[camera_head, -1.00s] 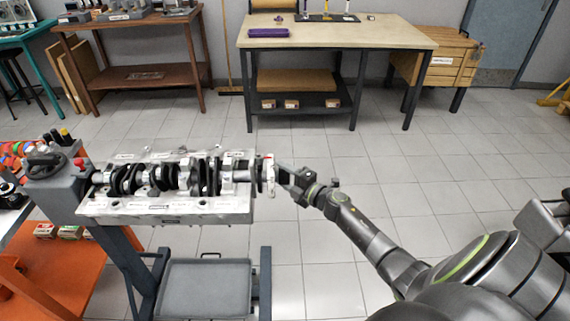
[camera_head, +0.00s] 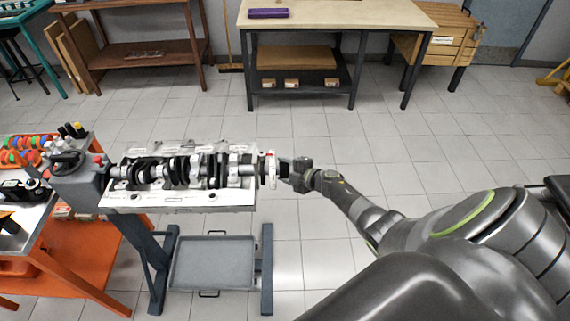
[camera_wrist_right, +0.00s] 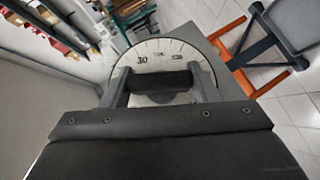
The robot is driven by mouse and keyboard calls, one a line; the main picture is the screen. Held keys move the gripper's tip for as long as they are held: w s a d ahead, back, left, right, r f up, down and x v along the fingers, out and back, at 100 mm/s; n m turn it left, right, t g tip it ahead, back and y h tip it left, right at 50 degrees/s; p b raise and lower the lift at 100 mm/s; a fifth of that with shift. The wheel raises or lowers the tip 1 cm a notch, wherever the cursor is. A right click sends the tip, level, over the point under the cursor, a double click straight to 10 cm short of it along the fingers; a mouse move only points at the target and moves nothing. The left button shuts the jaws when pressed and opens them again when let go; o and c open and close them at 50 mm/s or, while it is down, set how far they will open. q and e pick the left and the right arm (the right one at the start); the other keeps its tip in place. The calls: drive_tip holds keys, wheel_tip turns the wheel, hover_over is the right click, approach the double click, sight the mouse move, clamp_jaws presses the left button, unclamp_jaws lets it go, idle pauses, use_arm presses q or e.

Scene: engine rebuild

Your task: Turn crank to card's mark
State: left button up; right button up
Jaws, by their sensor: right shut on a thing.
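The crankshaft (camera_head: 205,171), with dark counterweights and bright journals, lies in the pale engine block (camera_head: 182,200) on a grey stand. My right gripper (camera_head: 283,168) is at its right end, beside a whitish disc (camera_head: 271,169). In the right wrist view, my right gripper (camera_wrist_right: 162,82) is shut on a dark crank bar (camera_wrist_right: 160,80) that spans between its fingers. Behind it is a pale graduated dial (camera_wrist_right: 160,54) with a 30 at each side and small lettering, probably TDC, in the middle. I cannot identify the card or its mark. My left gripper is not in view.
An orange cart (camera_head: 75,243) with coloured parts stands left of the stand. A grey tray (camera_head: 213,262) sits low under the block. A workbench (camera_head: 335,18) and a wooden chest (camera_head: 440,50) stand at the back. The tiled floor between is clear.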

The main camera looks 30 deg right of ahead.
idle(0.3)
drive_tip(key=o, duration=1)
drive_tip(key=shift+s+d+r+p, duration=0.15)
drive_tip(key=shift+s+r+p, duration=0.05)
drive_tip(key=shift+s+p, duration=0.3)
drive_tip(key=p+v, duration=0.1)
drive_tip(key=v, duration=0.7)
drive_tip(key=p+v, duration=0.1)
drive_tip(key=v, duration=0.7)
drive_tip(key=shift+r, duration=0.25)
drive_tip(key=shift+d, duration=0.1)
